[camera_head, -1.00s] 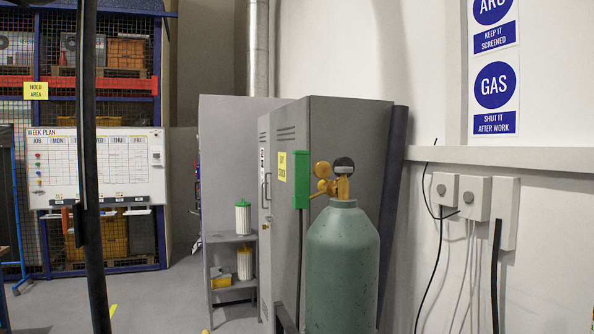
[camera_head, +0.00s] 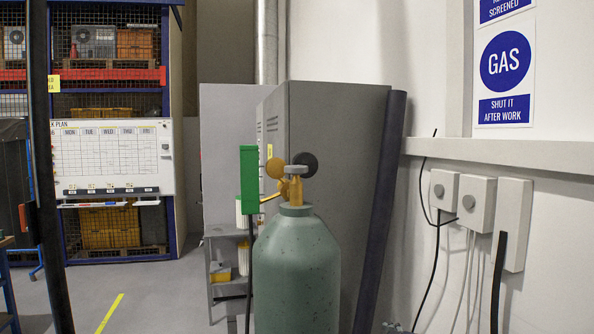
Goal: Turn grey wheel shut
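A grey wheel (camera_head: 296,170) sits on top of the brass valve (camera_head: 295,190) of a green gas cylinder (camera_head: 297,270), which stands upright in the middle of the view. A brass regulator with round gauges (camera_head: 306,164) is joined to the valve, one gauge showing a dark face or back. A green block (camera_head: 249,187) stands at the left of the valve, with a dark hose or rod below it. Neither of my grippers shows. Whether the wheel is open or shut cannot be told.
A grey cabinet (camera_head: 335,180) stands close behind the cylinder. A dark blue roll or post (camera_head: 381,210) leans beside it. Wall boxes with cables (camera_head: 476,203) are at the right. Open floor (camera_head: 150,295) lies at the left.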

